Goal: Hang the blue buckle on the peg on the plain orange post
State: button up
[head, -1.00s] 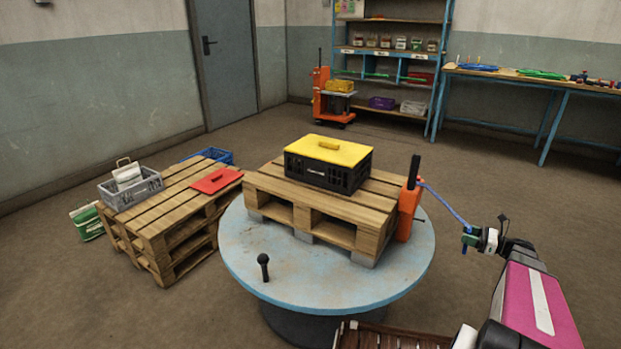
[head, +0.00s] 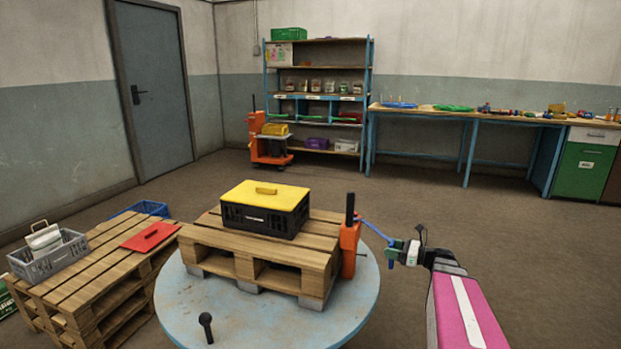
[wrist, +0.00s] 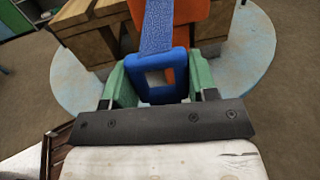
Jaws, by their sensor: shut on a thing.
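The blue buckle (wrist: 158,77), a frame with a square opening, sits between the green fingers of my gripper (wrist: 160,82). My gripper (head: 393,251) is shut on it, to the right of the orange post. A blue strap (head: 376,231) runs from the buckle up and left to the post; it also shows in the wrist view (wrist: 157,25). The orange post (head: 350,248) has a black upper part and stands at the right end of the pallet. Part of it shows behind the strap in the wrist view (wrist: 190,10).
A pallet (head: 313,262) bearing a black crate (head: 262,220) with a yellow lid stands on a round blue table (head: 178,293). A black knob-topped stick (head: 206,326) rises at the table's front. The floor right of the table is clear.

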jog(key=s+a+r+m+t+h, duration=0.25)
jog(key=s+a+r, duration=0.25)
jog(key=a+r, duration=0.4)
jog(key=shift+n+g+y, duration=0.75)
jog(key=shift+n+y, duration=0.2)
jog(key=w+d+f, duration=0.1)
jog(key=d+f, duration=0.1)
jog(key=w+d+f, duration=0.4)
jog(key=d+f, duration=0.1)
jog(key=w+d+f+n+g+y, duration=0.1)
jog(key=d+f+n+g, duration=0.1)
jog(key=d+f, duration=0.7)
jog(key=shift+w+d+f+g+y, duration=0.15)
jog(key=shift+d+f+g+y, duration=0.15)
jog(key=shift+g, duration=0.2)
jog(key=shift+f+x, duration=0.2)
jog(key=shift+x, duration=2.8)
jog(key=shift+f+x, duration=0.2)
jog(key=shift+x, duration=2.8)
jog(key=shift+f+x, duration=0.2)
jog(key=shift+x, duration=2.8)
jog(key=shift+f, duration=0.2)
